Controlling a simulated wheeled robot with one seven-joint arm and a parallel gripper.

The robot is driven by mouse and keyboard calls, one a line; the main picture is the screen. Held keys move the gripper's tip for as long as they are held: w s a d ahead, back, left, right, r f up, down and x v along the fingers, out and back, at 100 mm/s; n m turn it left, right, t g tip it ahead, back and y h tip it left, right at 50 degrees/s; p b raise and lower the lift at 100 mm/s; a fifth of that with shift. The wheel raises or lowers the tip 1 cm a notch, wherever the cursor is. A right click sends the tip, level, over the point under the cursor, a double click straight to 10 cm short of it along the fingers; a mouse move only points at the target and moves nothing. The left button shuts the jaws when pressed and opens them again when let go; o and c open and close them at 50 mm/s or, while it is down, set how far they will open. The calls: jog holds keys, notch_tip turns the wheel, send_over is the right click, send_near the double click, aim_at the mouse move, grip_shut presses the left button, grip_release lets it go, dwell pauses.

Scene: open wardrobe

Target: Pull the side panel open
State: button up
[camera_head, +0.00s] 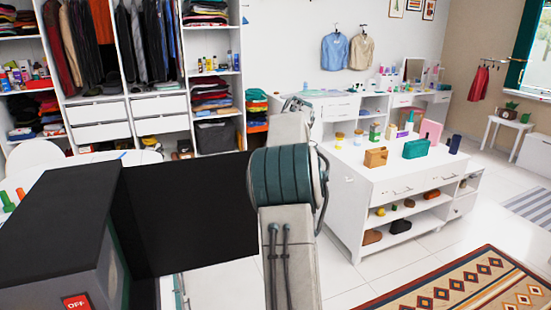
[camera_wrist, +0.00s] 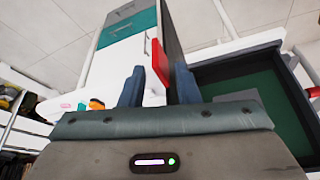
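A dark upright panel (camera_wrist: 172,45) shows edge-on in the wrist view, with a red handle-like piece (camera_wrist: 160,63) on its left face. My gripper (camera_wrist: 159,84) points toward it, its two blue fingers apart. The red piece appears between the fingers; I cannot tell whether they touch it. In the head view a wide black panel (camera_head: 190,215) stands beside a dark box (camera_head: 60,225) with a red OFF sign. I cannot tell for sure whether it is the same panel. My gripper is hidden behind my arm in that view.
A white island (camera_head: 405,180) with shelves and small items stands right of my arm. A white wardrobe (camera_head: 100,121) with clothes is at the back left. A patterned rug (camera_head: 470,290) lies front right. A green-lined tray or drawer (camera_wrist: 255,90) is right of the fingers.

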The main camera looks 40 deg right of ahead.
jog(key=p+v, duration=0.1)
jog(key=v, duration=1.1)
jog(key=shift+a, duration=0.1)
jog(key=s+a+f+m+h, duration=0.1)
jog(key=s+a+m, duration=0.25)
jog(key=a, duration=0.55)
jog(key=s+a+m+h, duration=0.1)
jog(key=s+a+m, duration=0.25)
jog(key=a, duration=0.65)
jog(key=s+a+f+m+h, duration=0.1)
jog(key=s+a+f+m, duration=0.1)
jog(key=s+a+f, duration=0.4)
jog(key=s+a+f+m+t, duration=0.1)
jog(key=s+a+f, duration=0.5)
jog(key=s, duration=0.6)
notch_tip(320, 180, down, 3)
jog(key=shift+r+m+h, duration=0.15)
jog(key=shift+m+h, duration=0.25)
jog(key=shift+m, duration=0.4)
jog(key=shift+a, duration=0.15)
